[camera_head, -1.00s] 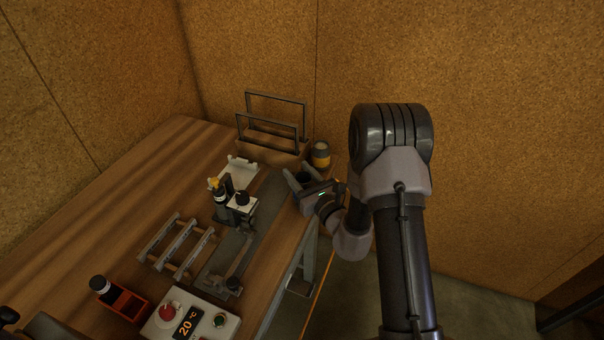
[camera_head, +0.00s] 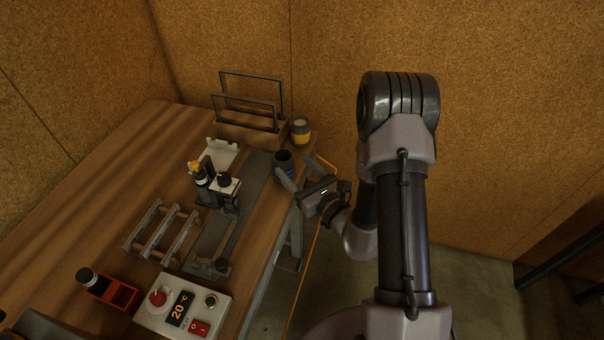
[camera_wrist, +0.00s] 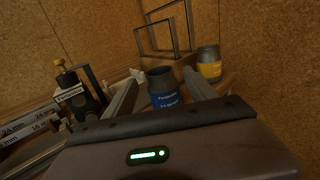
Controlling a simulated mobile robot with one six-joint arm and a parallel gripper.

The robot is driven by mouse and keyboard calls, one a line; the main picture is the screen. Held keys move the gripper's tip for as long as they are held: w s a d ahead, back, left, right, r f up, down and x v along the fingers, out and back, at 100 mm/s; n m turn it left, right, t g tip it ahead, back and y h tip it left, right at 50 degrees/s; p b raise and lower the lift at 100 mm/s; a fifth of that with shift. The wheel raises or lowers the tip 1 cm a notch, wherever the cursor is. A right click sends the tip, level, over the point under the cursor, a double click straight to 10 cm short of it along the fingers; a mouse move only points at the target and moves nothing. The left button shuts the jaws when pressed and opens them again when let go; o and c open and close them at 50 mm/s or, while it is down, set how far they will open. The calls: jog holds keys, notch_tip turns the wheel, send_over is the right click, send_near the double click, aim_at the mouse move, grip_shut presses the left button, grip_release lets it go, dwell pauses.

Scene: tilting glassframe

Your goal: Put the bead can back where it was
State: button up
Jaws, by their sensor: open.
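A dark can with a blue label (camera_head: 284,166) stands upright near the right edge of the bench. It also shows in the wrist view (camera_wrist: 165,92), between and a little beyond my fingertips. A grey can with a yellow label (camera_head: 300,132) stands behind it, also in the wrist view (camera_wrist: 209,65). The label print is too small to read surely, so I cannot tell which is the bead can. My gripper (camera_head: 294,165) is open and empty, its fingers pointing at the blue-labelled can from the front right; I cannot tell whether they touch it.
A wooden box with dark wire frames (camera_head: 247,130) stands beside the yellow-labelled can. A clamping fixture (camera_head: 222,185), a metal rack (camera_head: 163,231), a red holder (camera_head: 113,293) and a control box (camera_head: 183,306) occupy the bench's left and front. The bench edge is close under my gripper.

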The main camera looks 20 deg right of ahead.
jog(key=s+a+r+n+g+y, duration=0.4)
jog(key=s+a+r+n+y, duration=0.3)
jog(key=a+r, duration=0.25)
jog(key=s+a+r+n+g+y, duration=0.3)
jog(key=s+a+r+n+g, duration=0.3)
jog(key=s+a+n+g, duration=0.55)
jog(key=s+d+f+n+h, duration=0.2)
jog(key=s+d+n+h, duration=0.55)
jog(key=s, duration=0.25)
jog(key=w+d+r+n+t+h, duration=0.2)
jog(key=d+r+t+h, duration=0.2)
jog(key=d+h, duration=0.1)
jog(key=shift+w+d+r, duration=0.15)
jog(key=shift+d+r, duration=0.25)
jog(key=shift+d, duration=0.5)
jog(key=shift+h, duration=0.25)
